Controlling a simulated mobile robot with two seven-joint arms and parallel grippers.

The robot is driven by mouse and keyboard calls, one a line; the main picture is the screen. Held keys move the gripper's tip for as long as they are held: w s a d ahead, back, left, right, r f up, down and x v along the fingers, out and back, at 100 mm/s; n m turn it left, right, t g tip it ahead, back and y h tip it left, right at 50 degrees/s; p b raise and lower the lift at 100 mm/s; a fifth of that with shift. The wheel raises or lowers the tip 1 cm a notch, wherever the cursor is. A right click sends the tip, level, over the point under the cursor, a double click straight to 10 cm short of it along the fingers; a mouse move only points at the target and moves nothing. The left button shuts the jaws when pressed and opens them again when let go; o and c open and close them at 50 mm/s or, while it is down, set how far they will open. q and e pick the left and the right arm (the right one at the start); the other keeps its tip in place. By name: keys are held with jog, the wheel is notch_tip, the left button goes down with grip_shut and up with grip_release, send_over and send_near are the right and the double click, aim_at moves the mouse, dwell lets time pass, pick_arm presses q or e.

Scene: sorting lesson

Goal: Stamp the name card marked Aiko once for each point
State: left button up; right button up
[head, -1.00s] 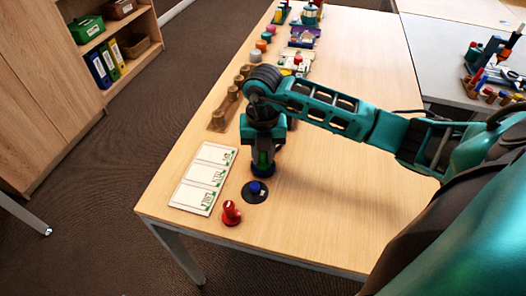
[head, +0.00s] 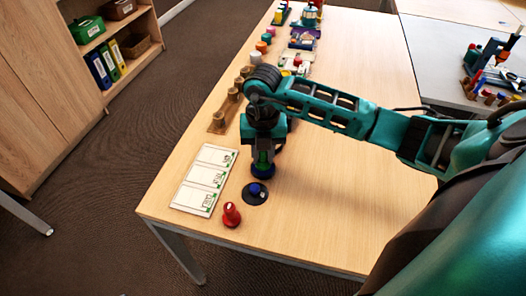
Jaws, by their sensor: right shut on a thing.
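A white card sheet with three sections (head: 187,193) lies near the table's left edge. Each section has small dark marks and a green patch at its right end; the names are too small to read. My right gripper (head: 264,158) points down just right of the sheet, shut on a dark blue stamp (head: 263,172). I cannot tell whether the stamp touches the table. A round black pad (head: 263,197) with a small blue piece (head: 255,189) on it lies just below the stamp. A red stamp (head: 231,215) stands upright to the lower left. My left gripper is out of view.
A wooden rack with several round pegs (head: 217,122) stands behind the sheet. Coloured pots and toys line the table's far left edge. The table (head: 345,185) is clear to the right, under my arm. A grey table with tools (head: 450,75) is at the right.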

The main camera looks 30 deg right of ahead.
jog(key=shift+r+p, duration=2.25)
jog(key=shift+r, duration=0.8)
jog(key=shift+f, duration=0.1)
